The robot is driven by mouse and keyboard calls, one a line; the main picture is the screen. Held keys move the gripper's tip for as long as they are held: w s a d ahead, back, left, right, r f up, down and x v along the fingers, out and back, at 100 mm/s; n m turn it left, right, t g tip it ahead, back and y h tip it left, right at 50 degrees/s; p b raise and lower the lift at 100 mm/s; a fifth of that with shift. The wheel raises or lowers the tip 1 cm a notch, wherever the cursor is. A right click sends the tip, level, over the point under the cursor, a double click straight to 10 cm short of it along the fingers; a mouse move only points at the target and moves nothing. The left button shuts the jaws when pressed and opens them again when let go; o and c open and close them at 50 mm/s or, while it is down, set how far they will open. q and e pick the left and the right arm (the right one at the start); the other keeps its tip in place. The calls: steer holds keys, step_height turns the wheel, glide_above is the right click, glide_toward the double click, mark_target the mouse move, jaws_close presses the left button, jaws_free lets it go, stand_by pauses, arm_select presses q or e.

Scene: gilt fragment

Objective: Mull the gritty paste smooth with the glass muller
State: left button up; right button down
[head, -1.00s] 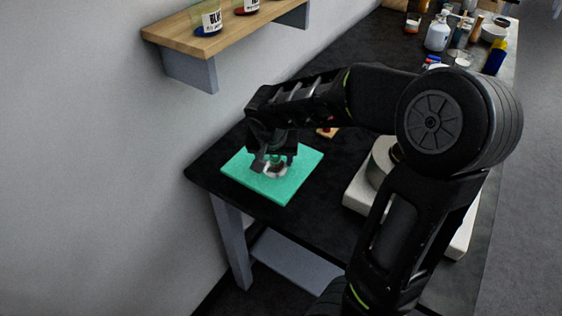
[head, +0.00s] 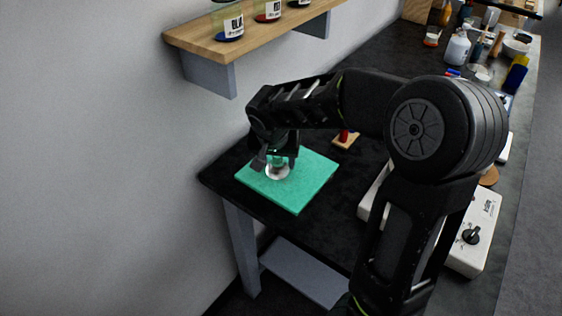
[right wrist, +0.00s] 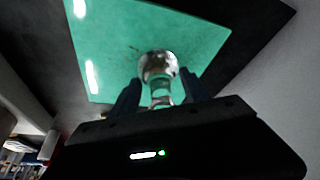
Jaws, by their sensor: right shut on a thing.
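The glass muller (head: 278,171) stands on the green slab (head: 313,185), near the slab's middle-left in the head view. My right gripper (head: 277,160) is shut on the muller's neck from above. In the right wrist view the muller (right wrist: 158,67) shows its round clear base against the green slab (right wrist: 110,45), with the two dark fingers (right wrist: 160,92) on either side of its handle. Faint darker specks show on the slab near the muller; I cannot make out the paste clearly. My left gripper is not in view.
The dark table (head: 335,212) has its corner close to the wall. A small wooden block with a red top (head: 346,137) lies behind the slab. A white device with a knob (head: 475,232) is at right. A wooden shelf (head: 245,40) with labelled jars overhangs the left.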

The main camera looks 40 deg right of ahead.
steer(key=shift+r+p, duration=1.6)
steer(key=shift+r, duration=1.45)
steer(key=shift+r+p, duration=0.85)
steer(key=shift+r, duration=0.65)
